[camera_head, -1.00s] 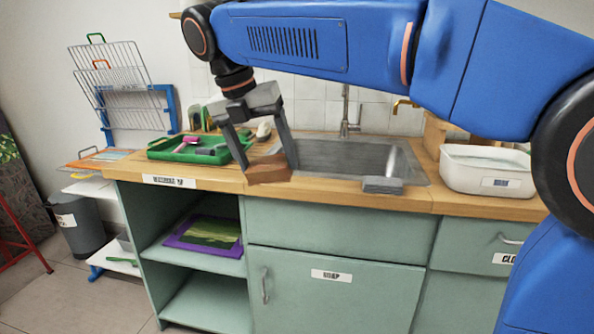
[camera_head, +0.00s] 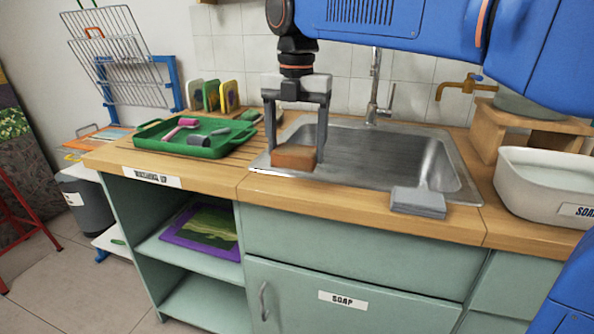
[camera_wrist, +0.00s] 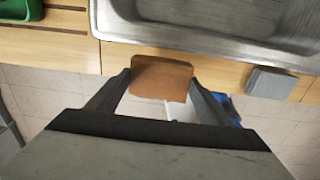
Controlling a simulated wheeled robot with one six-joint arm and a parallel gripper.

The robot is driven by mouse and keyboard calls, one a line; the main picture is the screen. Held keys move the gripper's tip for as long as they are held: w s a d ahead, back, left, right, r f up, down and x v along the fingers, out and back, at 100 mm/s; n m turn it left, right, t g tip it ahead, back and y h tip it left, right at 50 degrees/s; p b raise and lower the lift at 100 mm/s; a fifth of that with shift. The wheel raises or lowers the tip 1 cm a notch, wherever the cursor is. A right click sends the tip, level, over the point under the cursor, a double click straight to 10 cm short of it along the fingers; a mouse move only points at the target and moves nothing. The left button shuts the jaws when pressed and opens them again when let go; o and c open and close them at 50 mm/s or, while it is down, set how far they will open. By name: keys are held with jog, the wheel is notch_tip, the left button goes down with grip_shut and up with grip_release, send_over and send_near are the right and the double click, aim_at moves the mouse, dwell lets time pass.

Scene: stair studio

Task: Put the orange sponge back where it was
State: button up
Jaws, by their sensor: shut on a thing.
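The orange sponge (camera_head: 294,157) is a brownish-orange block between the fingers of my gripper (camera_head: 295,145). My gripper is shut on it and points down. In the head view the sponge is at the front left corner of the steel sink (camera_head: 440,165); whether it touches the rim there I cannot tell. In the wrist view the sponge (camera_wrist: 161,79) sits between the two fingertips (camera_wrist: 162,85), with the counter edge and the sink rim behind it.
A grey block (camera_head: 418,201) lies on the sink's front right edge. A green tray (camera_head: 150,140) with brushes is on the counter at left. A white basin (camera_head: 545,190) labelled for soap stands at right. A brass tap (camera_head: 465,85) and a steel faucet (camera_head: 373,95) rise behind the sink.

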aim_at(296, 150)
jog(key=shift+f, duration=2.9)
jog(key=o, duration=1)
notch_tip(296, 150, up, 12)
jog(key=shift+s+r, duration=0.1)
